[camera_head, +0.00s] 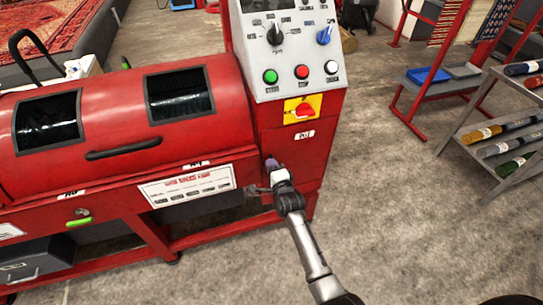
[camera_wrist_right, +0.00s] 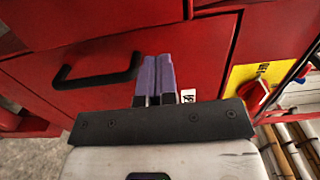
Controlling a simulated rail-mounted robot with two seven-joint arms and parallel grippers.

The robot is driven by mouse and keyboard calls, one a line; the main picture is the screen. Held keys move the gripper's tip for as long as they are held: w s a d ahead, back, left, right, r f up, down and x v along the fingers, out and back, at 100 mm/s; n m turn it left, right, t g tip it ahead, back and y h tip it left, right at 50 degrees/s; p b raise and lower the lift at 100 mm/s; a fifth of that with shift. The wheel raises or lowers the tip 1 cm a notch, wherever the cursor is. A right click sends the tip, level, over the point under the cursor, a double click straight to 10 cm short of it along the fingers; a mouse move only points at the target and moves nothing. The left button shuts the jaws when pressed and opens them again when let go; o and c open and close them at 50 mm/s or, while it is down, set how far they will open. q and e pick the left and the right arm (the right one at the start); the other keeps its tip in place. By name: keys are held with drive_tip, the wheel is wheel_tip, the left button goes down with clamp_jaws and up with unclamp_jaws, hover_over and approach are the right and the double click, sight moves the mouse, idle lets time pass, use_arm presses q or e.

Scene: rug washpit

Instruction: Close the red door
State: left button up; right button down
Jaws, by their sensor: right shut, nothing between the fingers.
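My right gripper (camera_head: 272,165) is in front of the machine, right of the door and below the control panel. Its purple fingers (camera_wrist_right: 157,75) are together and empty, clear of the handle. My left gripper is not in view.
The control panel (camera_head: 290,45) has several buttons and knobs, with a yellow plate and red switch (camera_head: 304,109) below. A shelf with rolls (camera_head: 500,130) stands right. Concrete floor (camera_head: 390,190) is free between them.

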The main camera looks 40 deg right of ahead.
drive_tip(key=p+v, duration=0.3)
drive_tip(key=v, duration=0.7)
drive_tip(key=shift+a, duration=0.25)
